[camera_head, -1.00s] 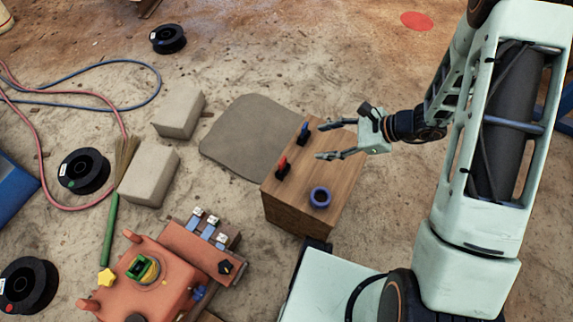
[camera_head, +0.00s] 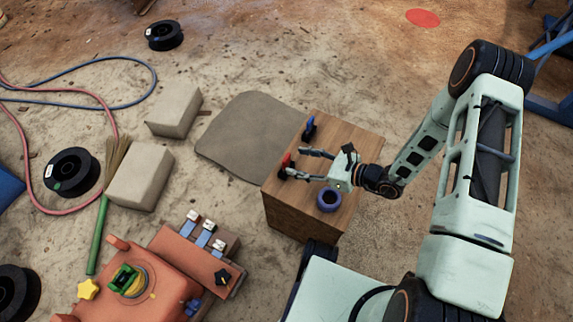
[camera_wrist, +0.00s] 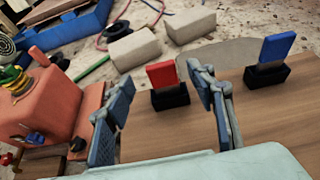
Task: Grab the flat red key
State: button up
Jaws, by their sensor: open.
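The flat red key (camera_wrist: 162,75) stands upright in a black holder (camera_wrist: 170,96) on the wooden block. In the head view the red key (camera_head: 287,159) is at the block's left edge, close to my fingertips. My gripper (camera_head: 301,163) is open and empty, its fingers pointing left over the block. In the wrist view my gripper (camera_wrist: 160,100) has one finger on each side of the red key, which appears between them and somewhat beyond. I cannot tell whether either finger touches it.
A flat blue key (camera_wrist: 276,47) stands in its own black holder to the right. A purple ring (camera_head: 329,199) sits on the wooden block (camera_head: 352,140) near my gripper. An orange machine (camera_head: 150,275) stands at the lower left. Pale blocks (camera_head: 140,176) lie on the floor.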

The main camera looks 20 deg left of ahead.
aim_at(288, 159)
jog(key=b+x, duration=0.2)
jog(key=x, duration=0.3)
jog(key=shift+a+f, duration=0.25)
jog(key=shift+c, duration=0.5)
grip_shut()
